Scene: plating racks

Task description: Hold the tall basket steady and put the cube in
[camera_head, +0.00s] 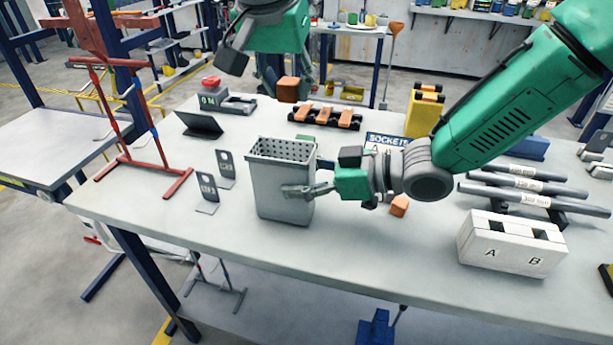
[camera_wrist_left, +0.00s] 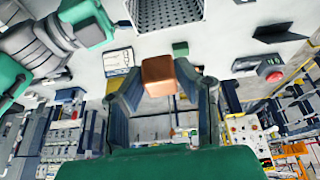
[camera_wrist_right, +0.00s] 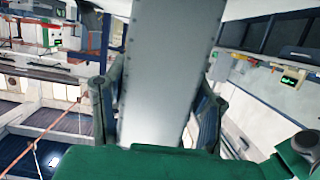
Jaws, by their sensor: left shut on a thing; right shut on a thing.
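The tall grey basket (camera_head: 272,195) stands upright on the table, its perforated open top facing up. It fills the middle of the right wrist view (camera_wrist_right: 168,75). My right gripper (camera_head: 300,191) is shut on the basket's side wall. My left gripper (camera_head: 287,78) is shut on a brown-orange cube (camera_head: 288,91), held in the air above and beyond the basket. The cube also shows between the fingers in the left wrist view (camera_wrist_left: 158,74), with the basket's perforated inside (camera_wrist_left: 168,12) at the top edge. The inner bottom of the basket is hidden in the head view.
A smaller orange block (camera_head: 398,206) lies under my right wrist. A red frame stand (camera_head: 140,160) and small dark signs (camera_head: 208,188) are left of the basket. An orange-topped rack (camera_head: 326,117) lies behind. A white A/B box (camera_head: 512,243) sits at right. The front table strip is clear.

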